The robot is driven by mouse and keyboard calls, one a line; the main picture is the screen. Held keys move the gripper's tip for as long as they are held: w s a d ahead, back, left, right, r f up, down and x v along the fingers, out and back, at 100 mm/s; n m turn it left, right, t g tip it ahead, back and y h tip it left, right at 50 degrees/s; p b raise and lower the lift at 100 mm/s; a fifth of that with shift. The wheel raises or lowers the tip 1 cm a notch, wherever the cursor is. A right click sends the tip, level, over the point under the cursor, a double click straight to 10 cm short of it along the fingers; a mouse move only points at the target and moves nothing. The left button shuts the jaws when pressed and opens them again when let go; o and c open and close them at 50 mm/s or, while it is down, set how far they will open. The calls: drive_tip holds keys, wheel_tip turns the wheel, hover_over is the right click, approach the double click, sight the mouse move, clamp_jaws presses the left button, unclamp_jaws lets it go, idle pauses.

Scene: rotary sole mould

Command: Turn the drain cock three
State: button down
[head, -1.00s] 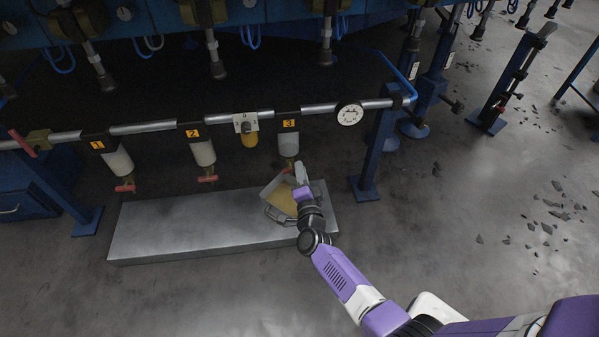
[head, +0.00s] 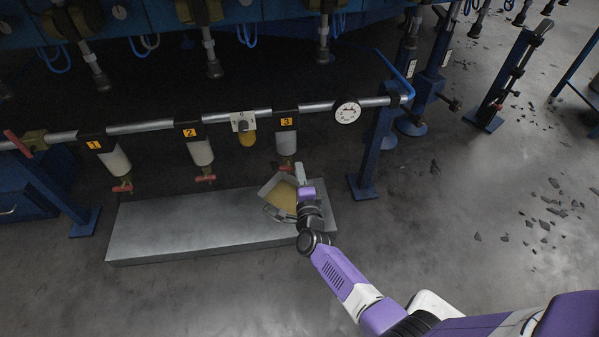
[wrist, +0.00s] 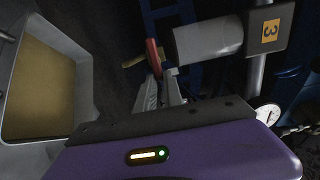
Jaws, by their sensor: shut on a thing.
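Drain cock three has a red handle (wrist: 153,57) and a brass spout, below the clear bowl (head: 286,145) on the unit labelled 3. The bowl lies sideways in the wrist view (wrist: 208,42). My gripper (wrist: 160,86) is shut on the red handle; its fingertips reach the handle's lower end in that view. In the head view my gripper (head: 299,173) is just below and right of bowl three and hides much of the cock.
A grey tray (wrist: 84,78) holding yellowish liquid sits beside my gripper, on a metal plinth (head: 180,225). Units 1 (head: 115,157) and 2 (head: 200,150) hang left on the pipe. A gauge (head: 347,111) and a blue post (head: 370,155) stand right.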

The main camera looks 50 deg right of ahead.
drive_tip(key=shift+f, duration=0.1)
drive_tip(key=c, duration=1.5)
unclamp_jaws()
drive_tip(key=shift+o, duration=0.2)
drive_tip(key=p+v, duration=0.3)
drive_tip(key=v, duration=0.5)
drive_tip(key=shift+p, duration=0.35)
drive_tip(key=shift+d, duration=0.1)
